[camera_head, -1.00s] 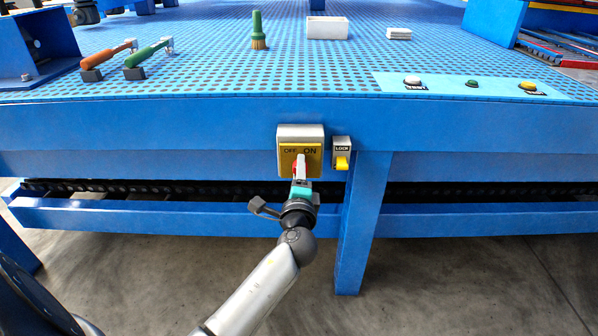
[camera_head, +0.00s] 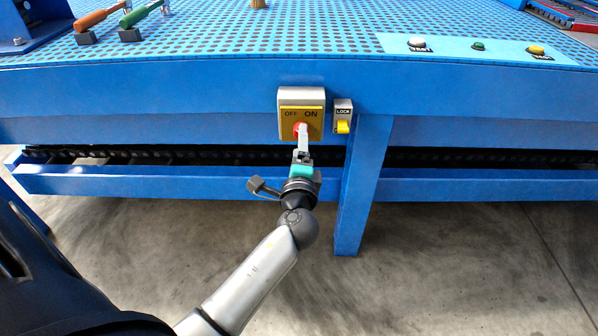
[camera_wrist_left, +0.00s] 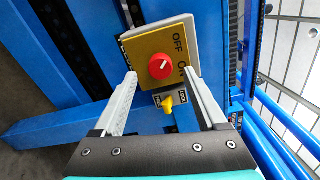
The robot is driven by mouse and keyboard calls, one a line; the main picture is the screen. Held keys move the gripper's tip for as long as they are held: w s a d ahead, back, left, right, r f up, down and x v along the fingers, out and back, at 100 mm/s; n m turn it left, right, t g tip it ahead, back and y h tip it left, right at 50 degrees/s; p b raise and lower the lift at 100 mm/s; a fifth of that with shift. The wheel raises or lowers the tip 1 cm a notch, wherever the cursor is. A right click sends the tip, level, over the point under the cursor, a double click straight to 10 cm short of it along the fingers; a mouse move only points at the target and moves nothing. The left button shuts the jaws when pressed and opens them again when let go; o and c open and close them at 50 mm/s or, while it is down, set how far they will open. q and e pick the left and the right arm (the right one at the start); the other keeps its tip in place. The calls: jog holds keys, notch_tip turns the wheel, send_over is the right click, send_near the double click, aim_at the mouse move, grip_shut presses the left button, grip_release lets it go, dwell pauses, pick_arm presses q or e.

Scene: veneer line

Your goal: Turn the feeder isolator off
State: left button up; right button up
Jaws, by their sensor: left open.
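The feeder isolator (camera_head: 288,127) is a grey box with a yellow plate marked OFF on the left and ON on the right, on the blue front beam. Its round red knob (camera_wrist_left: 161,66) has a short white mark; I cannot surely tell which word it points to. My left gripper (camera_head: 305,130) is in front of the isolator and partly hides the knob. In the left wrist view its two fingers (camera_wrist_left: 159,76) are apart with the knob showing between their tips, nothing held. Contact with the knob cannot be told. My right gripper is not in view.
A small LOCK box with a yellow tab (camera_head: 343,127) sits just right of the isolator. A blue leg (camera_head: 361,190) stands below it. White, green and yellow buttons (camera_head: 478,45) are on the table top. Orange (camera_head: 97,17) and green (camera_head: 140,14) handled clamps stand at the upper left.

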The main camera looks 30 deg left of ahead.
pick_arm(q)
jog(key=p+v, duration=0.1)
jog(key=v, duration=1)
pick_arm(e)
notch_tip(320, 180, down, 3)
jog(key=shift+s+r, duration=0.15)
pick_arm(q)
jog(key=shift+d, duration=0.1)
